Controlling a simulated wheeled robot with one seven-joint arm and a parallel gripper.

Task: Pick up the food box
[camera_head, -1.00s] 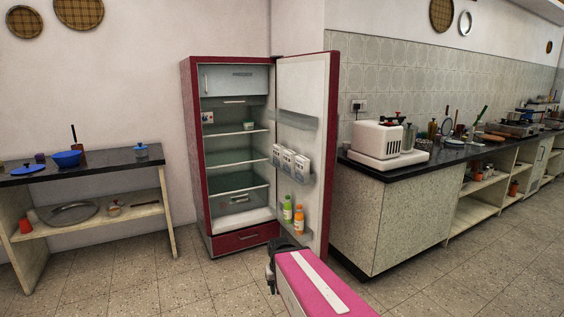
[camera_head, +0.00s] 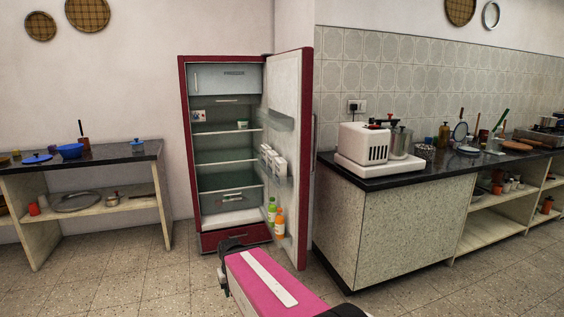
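The open red fridge (camera_head: 183,155) stands in the middle of the view. A small box with a printed front (camera_head: 198,115) sits on its upper shelf at the left; it may be the food box, but it is too small to be sure. Several white cartons (camera_head: 273,163) stand in a rack of the fridge door. My gripper (camera_head: 228,268) is the dark part at the far end of my pink arm, low in front of the fridge and apart from these things. Its fingers are not clear, and I cannot see whether it is open or shut.
The open fridge door (camera_head: 308,150) stands out on the right, with bottles (camera_head: 279,222) in its lower rack. A counter (camera_head: 400,220) with a white appliance (camera_head: 362,143) is to its right. A shelf table (camera_head: 120,153) is at left. The floor (camera_head: 150,275) before the fridge is clear.

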